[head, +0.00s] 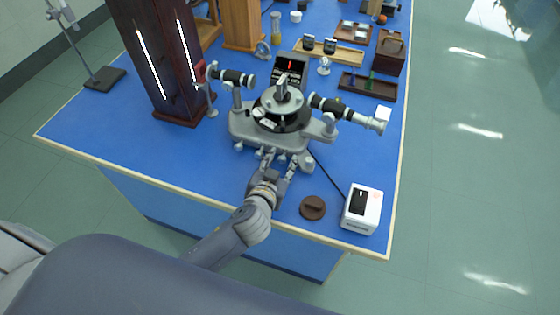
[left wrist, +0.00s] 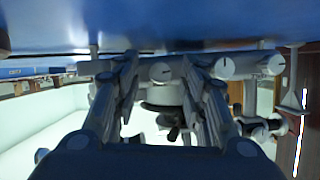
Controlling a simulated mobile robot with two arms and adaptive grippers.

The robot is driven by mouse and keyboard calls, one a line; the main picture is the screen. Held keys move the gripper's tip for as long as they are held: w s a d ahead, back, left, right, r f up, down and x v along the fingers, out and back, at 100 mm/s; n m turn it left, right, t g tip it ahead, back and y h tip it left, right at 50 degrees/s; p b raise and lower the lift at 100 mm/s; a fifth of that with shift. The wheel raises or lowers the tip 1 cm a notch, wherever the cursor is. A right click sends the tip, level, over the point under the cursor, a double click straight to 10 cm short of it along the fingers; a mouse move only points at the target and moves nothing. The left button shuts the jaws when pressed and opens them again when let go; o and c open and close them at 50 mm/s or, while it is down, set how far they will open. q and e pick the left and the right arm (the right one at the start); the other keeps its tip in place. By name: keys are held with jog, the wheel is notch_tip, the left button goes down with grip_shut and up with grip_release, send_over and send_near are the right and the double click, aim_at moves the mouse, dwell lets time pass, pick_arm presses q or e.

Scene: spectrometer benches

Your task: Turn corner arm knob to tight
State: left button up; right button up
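The grey spectrometer (head: 268,132) stands on the blue bench, with several small knobs low on its front side. In the left wrist view the scene is upside down. One pale round knob (left wrist: 161,72) with a dark, roughly level mark shows between my fingertips. Another knob (left wrist: 225,67) with an upright mark sits just right of the fingers. I cannot tell for sure which is the corner arm knob. My left gripper (head: 277,165) is at the front of the spectrometer base, its fingers spread on both sides of the first knob; contact is unclear. My right gripper is out of view.
A white box with a dark panel (head: 361,209) and a brown round cap (head: 312,207) are right of my left gripper. A dark cable runs to the box. A tall dark wooden lamp housing (head: 162,60) stands left. The front-left bench top is clear.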

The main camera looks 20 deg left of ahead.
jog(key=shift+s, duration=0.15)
pick_arm(q)
grip_shut()
jog(key=shift+d+m+y, duration=0.1)
jog(key=shift+m+y, duration=0.3)
jog(key=shift+y, duration=0.1)
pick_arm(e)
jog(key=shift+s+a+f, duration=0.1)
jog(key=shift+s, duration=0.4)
pick_arm(q)
grip_release()
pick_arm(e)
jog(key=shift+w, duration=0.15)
